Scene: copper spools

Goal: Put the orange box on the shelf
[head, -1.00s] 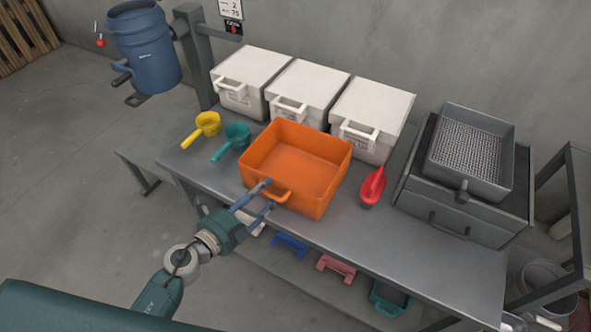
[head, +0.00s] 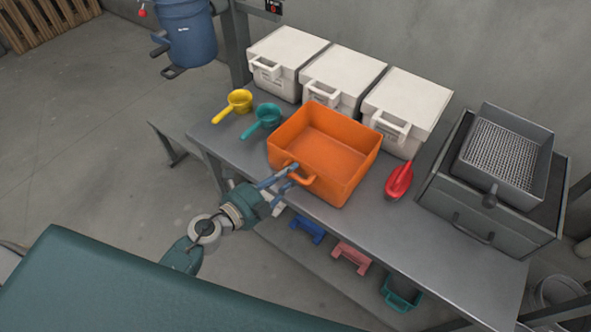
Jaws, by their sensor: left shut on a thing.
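The orange box (head: 349,181) is an open, empty bin standing on the grey metal table (head: 452,212), near its front edge. A handle sticks out from its front left side. My left gripper (head: 291,177) is at that handle, with its blue fingers shut on it. The shelf (head: 312,262) appears to be the lower level under the tabletop, with blue, pink and teal items on it; much of it is hidden by the table. My right gripper is not in view.
Behind the box stand white lidded bins (head: 343,78). A yellow scoop (head: 239,101) and a teal scoop (head: 267,115) lie to the left, a red scoop (head: 399,182) to the right. A grey sieve tray (head: 503,150) sits on a drawer unit at the right.

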